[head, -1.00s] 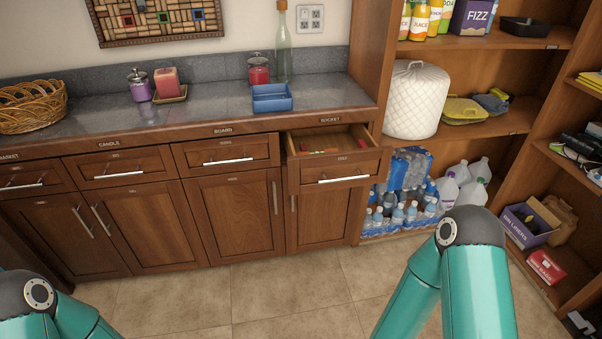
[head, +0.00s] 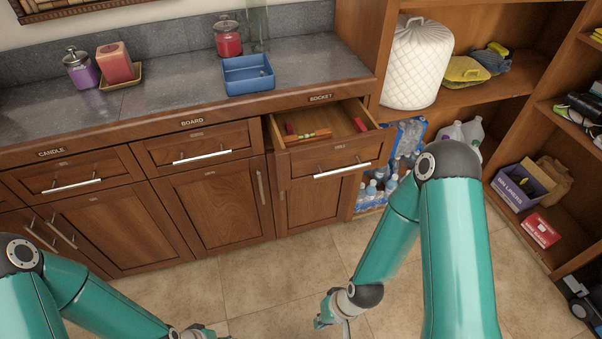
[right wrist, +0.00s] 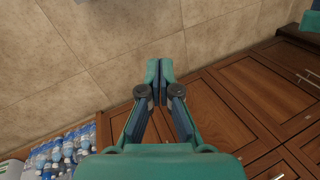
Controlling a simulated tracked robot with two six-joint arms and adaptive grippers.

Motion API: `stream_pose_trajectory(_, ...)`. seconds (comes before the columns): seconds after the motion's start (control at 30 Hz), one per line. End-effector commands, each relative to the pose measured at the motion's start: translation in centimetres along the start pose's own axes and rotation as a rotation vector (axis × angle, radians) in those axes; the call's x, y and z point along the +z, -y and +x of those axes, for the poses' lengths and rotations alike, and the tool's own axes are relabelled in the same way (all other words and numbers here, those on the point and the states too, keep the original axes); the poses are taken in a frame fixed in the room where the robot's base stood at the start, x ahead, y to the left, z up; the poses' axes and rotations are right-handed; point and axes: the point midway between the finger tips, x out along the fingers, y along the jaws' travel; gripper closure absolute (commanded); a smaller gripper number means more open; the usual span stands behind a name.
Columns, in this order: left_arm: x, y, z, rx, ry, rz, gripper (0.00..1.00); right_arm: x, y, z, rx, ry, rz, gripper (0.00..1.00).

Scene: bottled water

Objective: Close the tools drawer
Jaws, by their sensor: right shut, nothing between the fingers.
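The tools drawer (head: 335,158) is pulled out of the brown cabinet under the SOCKET label. Its front has a silver bar handle, and red and green tools (head: 308,135) lie inside. My right gripper (head: 332,321) is low in front of the cabinet, below the drawer and apart from it. In the right wrist view its fingers (right wrist: 159,72) are together with nothing between them. My left gripper (head: 205,331) shows only in part at the bottom edge of the head view, so its fingers cannot be made out.
The counter above holds a blue tray (head: 248,76), a red candle jar (head: 228,38) and other candles. Shelves stand to the right, with water bottles (head: 375,190) low beside the cabinet. The tiled floor (head: 265,270) before the cabinet is clear.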

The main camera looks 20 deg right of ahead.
Motion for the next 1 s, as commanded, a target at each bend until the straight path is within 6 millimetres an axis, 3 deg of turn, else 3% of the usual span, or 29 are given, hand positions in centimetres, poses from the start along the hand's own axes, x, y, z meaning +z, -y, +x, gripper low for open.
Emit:
stream_pose_trajectory(0.23,0.0,0.0,0.1,0.000,0.001,0.000,0.60,-0.1,0.0,0.1,0.000,-0.005,0.003,1.00)
stream_pose_trajectory(0.33,0.0,0.2,0.6,0.000,0.000,0.000,0.60,-1.2,-0.1,0.5,-0.003,-0.051,0.032,1.00)
stream_pose_trajectory(0.47,0.0,0.8,2.2,0.000,0.000,0.000,0.60,-5.2,-0.3,1.4,-0.028,-0.217,0.141,1.00)
stream_pose_trajectory(0.57,0.0,1.5,4.0,0.000,0.000,0.000,0.60,-9.9,-0.1,1.5,-0.097,-0.420,0.277,1.00)
stream_pose_trajectory(0.67,0.0,2.2,6.0,0.000,0.000,0.000,0.60,-14.9,0.3,0.2,-0.230,-0.646,0.432,1.00)
stream_pose_trajectory(0.8,0.0,3.0,8.4,0.000,0.000,0.000,0.60,-20.4,1.2,-3.7,-0.504,-0.921,0.627,1.00)
stream_pose_trajectory(1.0,-0.1,3.8,10.5,0.000,0.000,0.000,0.60,-23.5,2.2,-9.4,-0.882,-1.127,0.778,1.00)
